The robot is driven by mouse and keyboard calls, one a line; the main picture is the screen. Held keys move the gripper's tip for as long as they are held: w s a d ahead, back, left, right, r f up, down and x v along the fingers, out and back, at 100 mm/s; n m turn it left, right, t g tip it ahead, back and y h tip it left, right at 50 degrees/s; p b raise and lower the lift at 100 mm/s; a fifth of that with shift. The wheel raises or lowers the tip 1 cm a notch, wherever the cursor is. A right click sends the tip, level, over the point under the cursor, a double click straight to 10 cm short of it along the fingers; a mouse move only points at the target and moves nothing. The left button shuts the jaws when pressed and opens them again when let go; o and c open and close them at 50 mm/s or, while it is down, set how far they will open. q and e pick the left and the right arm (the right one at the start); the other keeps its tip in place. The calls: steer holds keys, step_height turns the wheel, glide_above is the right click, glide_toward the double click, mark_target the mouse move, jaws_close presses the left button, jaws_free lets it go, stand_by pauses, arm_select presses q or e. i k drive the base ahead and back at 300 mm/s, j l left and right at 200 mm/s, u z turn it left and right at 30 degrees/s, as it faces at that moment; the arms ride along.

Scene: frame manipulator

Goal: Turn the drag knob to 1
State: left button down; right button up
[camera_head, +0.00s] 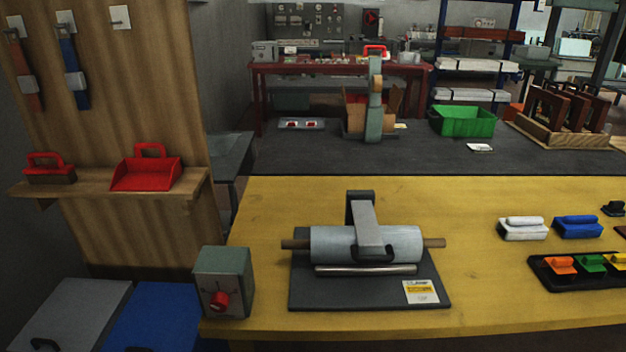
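A red knob (219,301) sits on the front face of a grey-green box (224,266) at the left front corner of the yellow table (480,290). I take this to be the drag knob; its setting and any numbers around it are too small to read. Right of the box, a roller device with a pale roll (335,245) on a wooden rod stands on a dark base plate (330,297). A label (421,292) lies on that plate. Neither of my grippers is in view.
A wooden panel with a shelf (90,187) holding red tools stands at the left. Grey and blue bins (150,315) are below it. White (523,228) and blue (578,227) blocks and a black tray (542,275) lie at the right. The table behind the roller is clear.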

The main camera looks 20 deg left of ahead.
mark_target(219, 301)
steer(key=u, duration=1.35)
steer(key=j, duration=0.1)
